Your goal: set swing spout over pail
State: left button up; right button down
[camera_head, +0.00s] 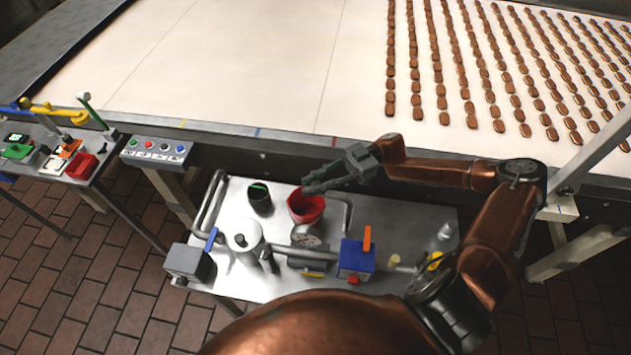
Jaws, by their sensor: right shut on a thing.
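A red pail (306,210) stands on the metal bench, its opening facing up. A grey bent pipe (347,216), which looks like the swing spout, runs just right of the pail. Its end near the pail is hard to make out. My right gripper (307,186) reaches in from the right, with its fingers over the pail's far rim in the picture. It is shut, seemingly on the spout, but the fingers hide the gripped part. My left gripper is not in view.
On the metal bench (420,222) stand a dark green-rimmed cup (259,198), a silver pot (243,238), and a blue box with an orange lever (356,258). A button panel (157,150) and the conveyor edge lie behind. A side table with coloured items stands left.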

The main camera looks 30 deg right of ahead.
jog(key=shift+f, duration=0.1)
jog(key=c, duration=1.8)
grip_release()
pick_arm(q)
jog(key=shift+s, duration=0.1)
pick_arm(e)
jog(key=shift+o, duration=0.2)
jog(key=shift+d, duration=0.1)
jog(key=d, duration=1.1)
jog(key=shift+s+d, duration=0.3)
jog(key=shift+d, duration=0.1)
